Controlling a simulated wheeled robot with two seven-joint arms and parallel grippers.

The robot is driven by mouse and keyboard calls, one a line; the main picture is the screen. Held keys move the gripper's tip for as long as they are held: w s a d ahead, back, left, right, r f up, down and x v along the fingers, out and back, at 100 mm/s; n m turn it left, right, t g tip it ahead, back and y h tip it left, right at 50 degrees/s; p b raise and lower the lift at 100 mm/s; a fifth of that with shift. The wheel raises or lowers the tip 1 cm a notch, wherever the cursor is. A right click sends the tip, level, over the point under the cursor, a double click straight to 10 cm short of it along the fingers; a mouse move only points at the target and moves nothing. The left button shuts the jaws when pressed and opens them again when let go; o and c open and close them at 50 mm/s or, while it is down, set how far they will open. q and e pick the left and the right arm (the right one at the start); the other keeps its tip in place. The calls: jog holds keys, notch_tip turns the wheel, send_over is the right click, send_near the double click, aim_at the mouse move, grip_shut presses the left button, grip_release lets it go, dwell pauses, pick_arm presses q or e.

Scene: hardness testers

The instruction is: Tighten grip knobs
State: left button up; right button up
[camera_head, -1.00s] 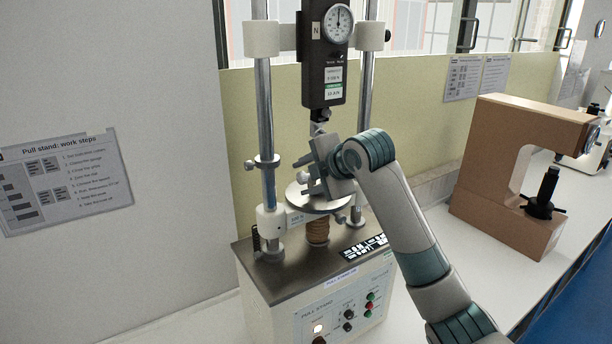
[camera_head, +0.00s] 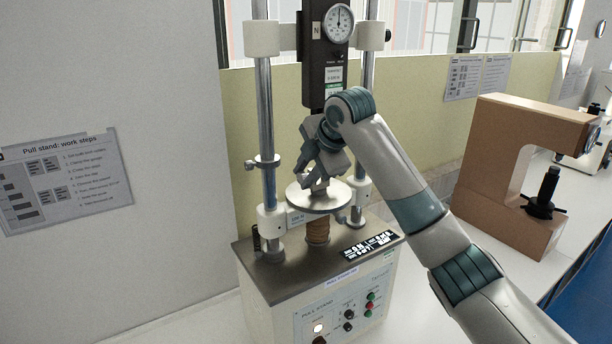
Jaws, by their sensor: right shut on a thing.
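The pull stand (camera_head: 320,290) stands on the bench with its dial gauge (camera_head: 338,22) held between two upright columns. A round metal plate (camera_head: 318,201) sits under the gauge. My right gripper (camera_head: 314,182) is tilted down and left, just above this plate and below the gauge body. It is shut on a small part in the grip area, apparently a grip knob, which my gripper and wrist mostly hide. The grips hanging from the gauge are also mostly covered. My left gripper is out of view.
A brown C-shaped tester (camera_head: 490,150) with a black spindle (camera_head: 546,192) stands to the right on the white bench. The stand's left column (camera_head: 265,120) is close beside my gripper. A work-steps sheet (camera_head: 65,182) hangs on the left wall.

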jog(key=shift+g, duration=0.3)
jog(key=o, duration=1)
jog(key=shift+o, duration=0.2)
jog(key=shift+b+v, duration=0.6)
jog(key=shift+v, duration=0.2)
jog(key=b+v, duration=0.6)
jog(key=v, duration=0.9)
jog(key=shift+s+r, duration=0.15)
jog(key=shift+r, duration=0.25)
jog(key=shift+a, duration=0.15)
